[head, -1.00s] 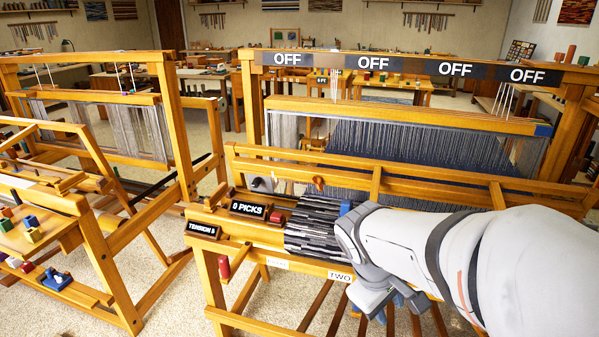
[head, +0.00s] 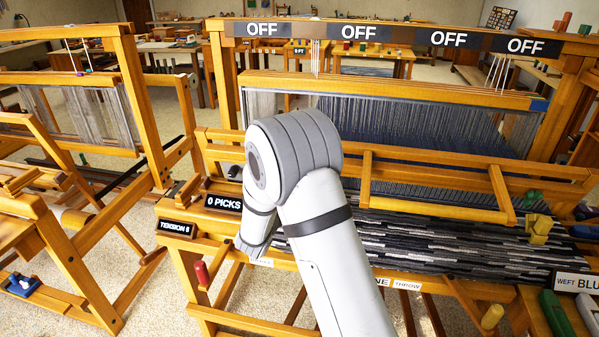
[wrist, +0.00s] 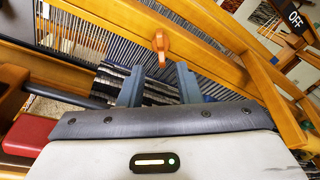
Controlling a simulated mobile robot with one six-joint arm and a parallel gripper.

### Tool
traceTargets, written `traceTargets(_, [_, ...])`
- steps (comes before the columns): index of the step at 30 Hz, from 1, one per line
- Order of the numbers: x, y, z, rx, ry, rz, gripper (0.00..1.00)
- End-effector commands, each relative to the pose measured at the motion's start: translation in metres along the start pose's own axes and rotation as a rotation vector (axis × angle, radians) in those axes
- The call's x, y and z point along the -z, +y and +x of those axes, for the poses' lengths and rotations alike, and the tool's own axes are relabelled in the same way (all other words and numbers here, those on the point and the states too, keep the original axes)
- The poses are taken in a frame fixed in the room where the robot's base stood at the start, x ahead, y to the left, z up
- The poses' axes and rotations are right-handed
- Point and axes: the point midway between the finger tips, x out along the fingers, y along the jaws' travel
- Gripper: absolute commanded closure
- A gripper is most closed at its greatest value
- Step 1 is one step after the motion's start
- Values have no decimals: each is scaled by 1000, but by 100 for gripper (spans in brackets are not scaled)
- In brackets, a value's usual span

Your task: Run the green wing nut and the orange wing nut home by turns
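The orange wing nut (wrist: 160,42) sits on the wooden beam of the loom, ahead of my gripper in the wrist view. My gripper (wrist: 159,72) is open, its two fingers apart with nothing between them. The nut shows beyond the gap between the fingertips, and I see no contact. In the head view my own arm hides both the gripper and the orange wing nut. A green piece that looks like the green wing nut (head: 533,197) shows at the right end of the beam, behind a yellow block.
The loom's wooden beam (head: 440,171) crosses in front of the grey warp. Dark striped cloth (head: 430,240) lies below it. A yellow block (head: 540,229) stands at the right. A red block (wrist: 28,135) is close on the left of the wrist view.

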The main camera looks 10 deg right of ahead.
Motion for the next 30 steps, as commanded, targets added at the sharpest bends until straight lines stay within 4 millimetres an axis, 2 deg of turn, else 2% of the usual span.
traceTargets(9, [0, -2, 49, 2, 1, -2, 69])
traceTargets(15, [0, -1, 70, 1, 1, -1, 69])
traceTargets(25, [1, -1, 75, 1, 1, 0, 69])
traceTargets(30, [1, -1, 75, 1, 1, 0, 82])
